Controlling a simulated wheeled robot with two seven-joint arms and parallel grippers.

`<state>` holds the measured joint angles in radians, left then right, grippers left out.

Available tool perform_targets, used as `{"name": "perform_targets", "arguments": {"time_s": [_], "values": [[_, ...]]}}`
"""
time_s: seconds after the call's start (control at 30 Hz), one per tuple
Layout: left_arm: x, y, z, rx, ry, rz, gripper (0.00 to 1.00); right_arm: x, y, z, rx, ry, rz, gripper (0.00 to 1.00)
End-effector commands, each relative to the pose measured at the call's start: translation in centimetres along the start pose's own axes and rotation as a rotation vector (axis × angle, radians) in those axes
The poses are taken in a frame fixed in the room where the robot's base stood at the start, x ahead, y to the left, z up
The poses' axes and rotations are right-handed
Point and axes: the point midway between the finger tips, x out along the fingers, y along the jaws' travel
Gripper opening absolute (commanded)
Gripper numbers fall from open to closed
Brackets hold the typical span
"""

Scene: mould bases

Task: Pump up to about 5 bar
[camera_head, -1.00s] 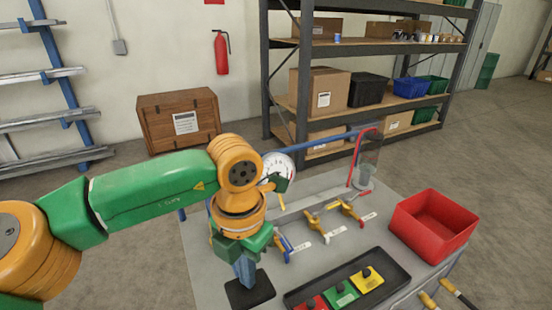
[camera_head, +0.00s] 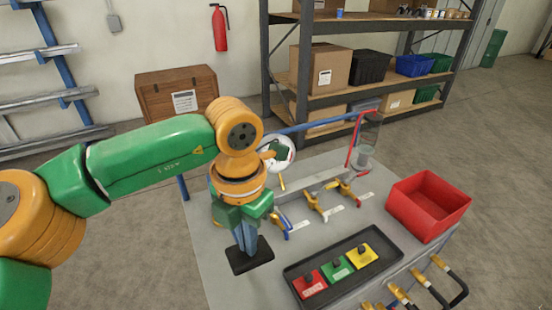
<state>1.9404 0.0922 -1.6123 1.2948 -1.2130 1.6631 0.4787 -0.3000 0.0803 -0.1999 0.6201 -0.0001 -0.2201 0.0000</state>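My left gripper (camera_head: 247,249) points straight down at the near left of the grey table (camera_head: 215,270). Its slim bluish fingers are close together and meet a flat black block (camera_head: 252,262), which I take for the pump's handle; the exact grip is partly hidden. A round white pressure gauge (camera_head: 290,147) stands behind my wrist. My arm covers part of it, and its reading is too small to tell. My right gripper is out of view.
A black tray with red, green (camera_head: 337,268) and yellow blocks lies right of the gripper. A red bin (camera_head: 430,207) is at the right, near a clear cylinder (camera_head: 367,155). Hoses run along the front edge.

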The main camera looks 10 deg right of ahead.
Motion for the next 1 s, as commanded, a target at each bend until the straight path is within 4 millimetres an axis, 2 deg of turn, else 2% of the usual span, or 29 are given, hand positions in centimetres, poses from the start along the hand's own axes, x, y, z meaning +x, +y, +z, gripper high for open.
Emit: {"name": "perform_targets", "arguments": {"time_s": [0.03,1.0], "values": [[1.2,0.1,0.0,-0.001,0.0,0.001,0.0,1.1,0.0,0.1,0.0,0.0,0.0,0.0],[11.9,0.1,0.0,-0.001,0.0,0.002,0.0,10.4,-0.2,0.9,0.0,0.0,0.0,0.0]]}}
